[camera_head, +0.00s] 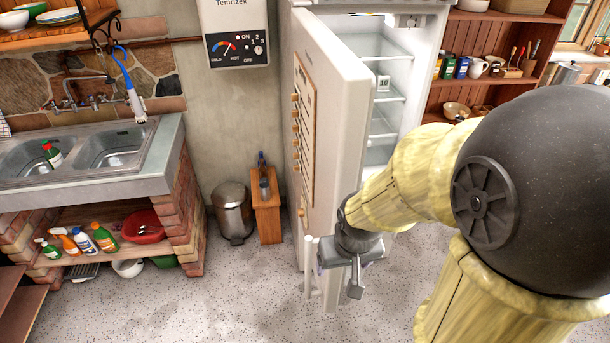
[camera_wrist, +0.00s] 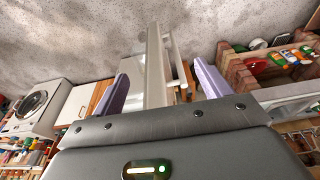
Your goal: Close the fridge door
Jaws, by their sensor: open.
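The white fridge (camera_head: 412,22) stands at the back centre. Its door (camera_head: 334,125) is swung open toward me, left of the lit shelves. A white vertical handle (camera_head: 309,265) is on the lower left of the door's free edge. My gripper (camera_head: 335,268) is low at that edge. In the wrist view, the purple fingers of my gripper (camera_wrist: 160,72) are apart, with the door edge (camera_wrist: 154,75) and the handle (camera_wrist: 182,72) between them. Whether a finger touches the door cannot be told. My arm hides part of the fridge's lower interior.
Left of the door stand a small wooden cabinet (camera_head: 266,217) and a metal bin (camera_head: 233,212). A sink counter (camera_head: 160,165) on brick is at far left. Wooden shelves (camera_head: 490,30) stand right of the fridge. The speckled floor (camera_head: 215,290) in front is clear.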

